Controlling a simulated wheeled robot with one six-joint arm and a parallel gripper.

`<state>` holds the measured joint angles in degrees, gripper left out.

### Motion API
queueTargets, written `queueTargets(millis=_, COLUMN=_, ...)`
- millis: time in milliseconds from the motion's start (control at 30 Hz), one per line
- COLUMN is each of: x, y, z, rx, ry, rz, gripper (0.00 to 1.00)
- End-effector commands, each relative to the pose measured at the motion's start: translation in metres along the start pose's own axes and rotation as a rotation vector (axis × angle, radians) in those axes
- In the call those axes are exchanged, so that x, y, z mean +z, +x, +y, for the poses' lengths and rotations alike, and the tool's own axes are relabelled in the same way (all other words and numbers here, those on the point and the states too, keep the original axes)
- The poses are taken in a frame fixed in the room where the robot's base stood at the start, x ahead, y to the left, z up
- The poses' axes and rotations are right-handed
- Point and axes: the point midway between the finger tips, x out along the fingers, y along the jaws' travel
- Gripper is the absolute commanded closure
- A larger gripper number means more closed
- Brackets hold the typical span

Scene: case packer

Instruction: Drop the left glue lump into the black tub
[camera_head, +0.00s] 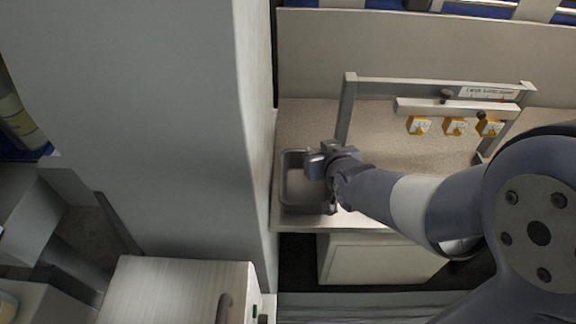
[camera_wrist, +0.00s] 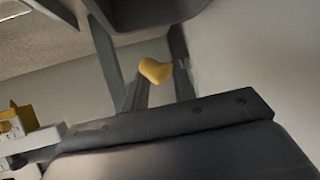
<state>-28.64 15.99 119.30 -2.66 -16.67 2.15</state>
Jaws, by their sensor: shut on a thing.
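The yellow glue lump (camera_wrist: 155,70) shows between my gripper's fingers (camera_wrist: 150,60) in the wrist view, and my gripper is shut on it. In the head view my gripper (camera_head: 328,163) is over the right part of a dark grey, open rectangular tub (camera_head: 297,197) on the speckled counter. The lump is hidden there by my gripper and wrist. A dark, curved-edged shape, seemingly the tub (camera_wrist: 150,12), shows beyond the fingers at the top of the wrist view. I cannot tell how high the lump is above it.
A metal frame (camera_head: 347,105) stands on the counter (camera_head: 390,140), behind and right of the tub. Several yellow-orange blocks (camera_head: 454,126) hang from its bar. A tall grey panel (camera_head: 190,120) rises close to the tub's left. The counter's front edge is just below the tub.

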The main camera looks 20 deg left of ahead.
Motion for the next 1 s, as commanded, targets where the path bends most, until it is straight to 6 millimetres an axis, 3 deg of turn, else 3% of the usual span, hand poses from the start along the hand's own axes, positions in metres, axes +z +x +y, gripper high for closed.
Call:
queueTargets(millis=267, x=0.007, y=0.004, z=0.000, rx=-0.001, ry=0.000, rz=-0.002, gripper=0.95)
queueTargets(millis=700, x=0.049, y=0.026, z=0.000, rx=0.000, ry=-0.001, rz=-0.001, gripper=0.95)
queueTargets(millis=1000, x=0.053, y=0.029, z=0.000, rx=0.000, ry=-0.001, rz=0.000, gripper=0.95)
